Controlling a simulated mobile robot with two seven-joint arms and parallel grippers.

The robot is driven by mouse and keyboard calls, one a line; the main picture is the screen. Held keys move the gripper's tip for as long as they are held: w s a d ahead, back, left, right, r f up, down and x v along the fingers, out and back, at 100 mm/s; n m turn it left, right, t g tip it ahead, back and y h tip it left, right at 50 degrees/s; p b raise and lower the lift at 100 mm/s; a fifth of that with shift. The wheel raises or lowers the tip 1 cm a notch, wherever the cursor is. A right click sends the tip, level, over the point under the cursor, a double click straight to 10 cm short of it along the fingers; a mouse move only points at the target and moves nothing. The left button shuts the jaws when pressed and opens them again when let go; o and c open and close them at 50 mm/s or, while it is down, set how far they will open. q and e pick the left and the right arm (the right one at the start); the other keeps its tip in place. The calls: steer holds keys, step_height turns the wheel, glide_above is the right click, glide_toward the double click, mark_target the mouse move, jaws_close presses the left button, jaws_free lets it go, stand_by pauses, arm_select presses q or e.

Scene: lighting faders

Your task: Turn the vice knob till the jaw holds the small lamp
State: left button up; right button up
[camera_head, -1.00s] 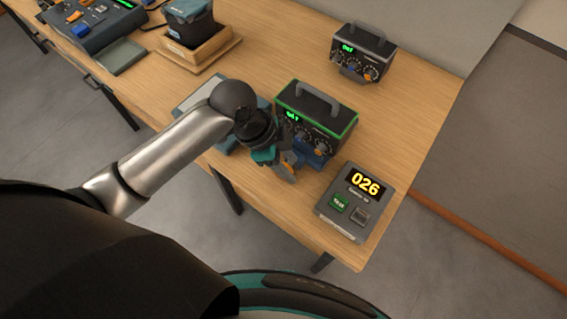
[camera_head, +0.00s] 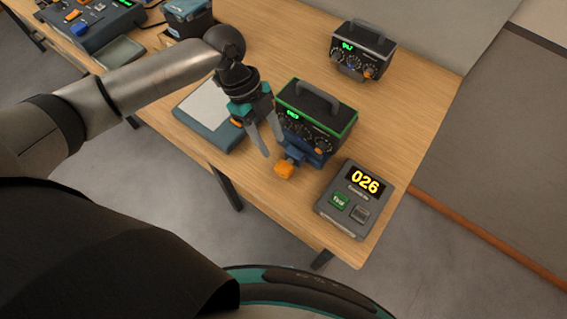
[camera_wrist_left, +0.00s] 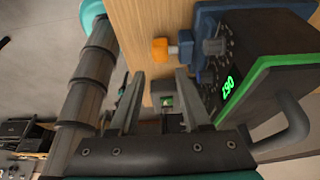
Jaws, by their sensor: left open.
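The vice is a small blue block (camera_head: 301,153) at the front of the green-edged box (camera_head: 318,108). Its orange knob (camera_head: 284,170) sticks out toward the table's front edge. In the left wrist view the orange knob (camera_wrist_left: 160,49) and the blue vice (camera_wrist_left: 187,43) lie beyond the fingertips. My left gripper (camera_head: 272,146) is open, with nothing between its fingers, behind and left of the knob and apart from it. Its two fingers also show in the left wrist view (camera_wrist_left: 160,75). I cannot make out the small lamp or the jaw. My right gripper is not in view.
A grey counter (camera_head: 345,218) reading 026 stands right of the knob. A flat blue-grey box with a pale top (camera_head: 205,108) lies left of my gripper. A second dial box (camera_head: 358,58) stands behind. Bare wood (camera_head: 400,110) lies to the right.

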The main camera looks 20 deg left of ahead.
mark_target(283, 165)
arm_select(q)
steer(key=x, duration=0.9)
steer(key=shift+d+f+b, duration=0.15)
steer(key=shift+f+b, duration=0.1)
steer(key=shift+b, duration=0.05)
steer(key=shift+c, duration=0.3)
jaws_close()
